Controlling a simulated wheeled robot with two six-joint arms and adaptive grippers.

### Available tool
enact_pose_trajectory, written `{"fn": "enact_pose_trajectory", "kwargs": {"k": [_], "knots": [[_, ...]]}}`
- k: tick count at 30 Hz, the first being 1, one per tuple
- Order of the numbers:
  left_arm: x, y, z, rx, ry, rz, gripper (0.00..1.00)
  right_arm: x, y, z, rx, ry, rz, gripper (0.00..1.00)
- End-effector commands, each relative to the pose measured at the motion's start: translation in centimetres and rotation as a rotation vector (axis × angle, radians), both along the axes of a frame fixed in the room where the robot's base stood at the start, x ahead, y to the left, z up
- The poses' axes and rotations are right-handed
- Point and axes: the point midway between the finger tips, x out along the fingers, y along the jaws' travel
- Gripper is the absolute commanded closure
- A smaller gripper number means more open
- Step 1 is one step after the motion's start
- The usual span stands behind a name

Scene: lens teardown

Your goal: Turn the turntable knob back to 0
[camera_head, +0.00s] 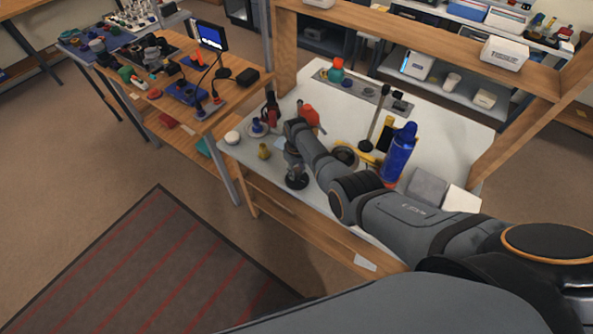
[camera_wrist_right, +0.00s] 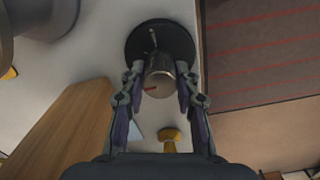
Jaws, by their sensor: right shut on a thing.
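The turntable knob (camera_wrist_right: 158,75) is a short metallic cylinder with a red mark on its side. It stands on a round black base (camera_wrist_right: 165,36) with a pale tick, in the right wrist view. My right gripper (camera_wrist_right: 160,82) is shut on the knob, one finger on each side. In the head view the dark turntable base (camera_head: 297,183) shows near the front edge of the white worktop, below the end of my right arm. The knob is too small to read there. My left gripper is not in view.
A blue spray bottle (camera_head: 398,155), a grey block (camera_head: 427,187) and a yellow item (camera_head: 368,158) stand right of my arm. A small yellow piece (camera_head: 264,151) and a white round item (camera_head: 232,137) lie left. A wooden shelf (camera_head: 430,50) spans the back.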

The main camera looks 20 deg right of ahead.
Motion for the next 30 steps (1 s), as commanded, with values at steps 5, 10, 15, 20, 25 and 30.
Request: {"fn": "enact_pose_trajectory", "kwargs": {"k": [5,10,15,20,25,30], "knots": [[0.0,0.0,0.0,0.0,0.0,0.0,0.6,0.1,0.0,0.0,0.0,-0.001,-0.001,1.0],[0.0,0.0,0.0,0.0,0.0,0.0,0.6,0.0,0.0,0.0,0.0,-0.001,-0.001,0.51],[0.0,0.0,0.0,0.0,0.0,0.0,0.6,0.0,0.0,0.0,0.0,-0.001,-0.002,0.46],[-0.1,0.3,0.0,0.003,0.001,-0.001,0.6,0.0,0.0,0.1,0.0,-0.001,-0.002,0.46],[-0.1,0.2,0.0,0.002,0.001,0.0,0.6,0.1,0.0,1.3,0.001,-0.004,-0.002,0.46],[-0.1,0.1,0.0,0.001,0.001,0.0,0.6,0.1,0.0,4.8,0.001,-0.006,-0.003,0.46]]}}
